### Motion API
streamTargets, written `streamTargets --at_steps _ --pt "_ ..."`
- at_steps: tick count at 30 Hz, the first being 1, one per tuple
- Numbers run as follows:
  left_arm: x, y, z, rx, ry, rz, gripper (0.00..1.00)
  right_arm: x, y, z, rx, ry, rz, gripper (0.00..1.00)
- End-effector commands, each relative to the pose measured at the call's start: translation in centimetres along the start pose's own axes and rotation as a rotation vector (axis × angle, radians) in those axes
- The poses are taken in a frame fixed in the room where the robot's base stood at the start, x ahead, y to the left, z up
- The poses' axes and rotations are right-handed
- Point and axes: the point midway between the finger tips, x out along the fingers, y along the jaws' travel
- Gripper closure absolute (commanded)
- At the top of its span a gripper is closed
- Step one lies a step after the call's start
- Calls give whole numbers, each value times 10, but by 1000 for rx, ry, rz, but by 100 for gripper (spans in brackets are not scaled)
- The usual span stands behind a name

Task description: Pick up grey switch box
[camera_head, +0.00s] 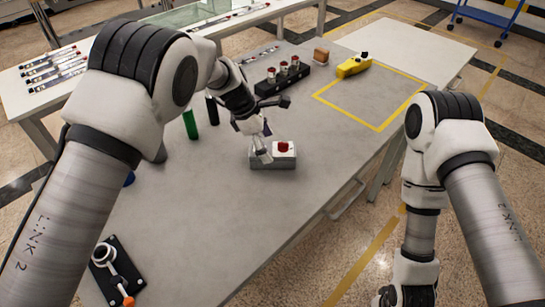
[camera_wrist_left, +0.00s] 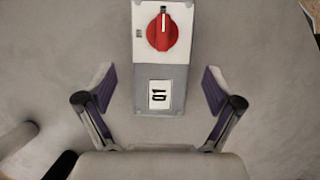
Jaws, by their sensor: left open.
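The grey switch box (camera_head: 286,161) lies on the grey table, with a red rotary knob on its light top face. In the left wrist view the box (camera_wrist_left: 173,101) shows its red knob at the top and a label below it. My left gripper (camera_head: 265,142) is open at the box's left end in the head view. In the left wrist view its two purple-padded fingers (camera_wrist_left: 159,89) stand on either side of the box's lower end, with a gap on each side.
A green cylinder (camera_head: 190,124) and a dark one (camera_head: 211,109) stand left of the box. A black holder with red-topped items (camera_head: 283,78) and a yellow device (camera_head: 354,65) lie behind. The table in front of the box is clear.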

Motion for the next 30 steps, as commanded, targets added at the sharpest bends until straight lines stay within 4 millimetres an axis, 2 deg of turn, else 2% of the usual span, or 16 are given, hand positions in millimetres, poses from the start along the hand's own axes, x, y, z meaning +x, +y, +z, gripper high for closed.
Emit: streamTargets --at_steps 3,5,12,13,14,15,19,22,23,30 --pt "23 -2 2 0 1 -4 8 -4 0 0 0 0 0 9" --pt "31 -2 2 0 1 -4 8 -5 0 0 0 0 0 9" --pt "36 -1 2 0 1 -1 8 -4 0 0 0 -1 0 9" --pt "36 -1 2 0 1 -1 12 -4 0 0 0 -1 0 9" --pt "36 -1 2 0 1 -1 22 -4 0 0 0 -1 0 9" --pt "36 -1 2 0 1 -1 37 -4 0 0 0 -1 0 9" --pt "37 -1 1 0 1 -2 83 -4 0 0 0 -1 0 9" --pt "36 -1 1 0 1 -1 84 -4 0 0 0 -1 0 9" --pt "36 -1 1 0 1 -1 91 -4 0 0 0 -1 0 9" --pt "34 -2 1 -1 1 -2 91 -6 0 0 0 -1 0 9"
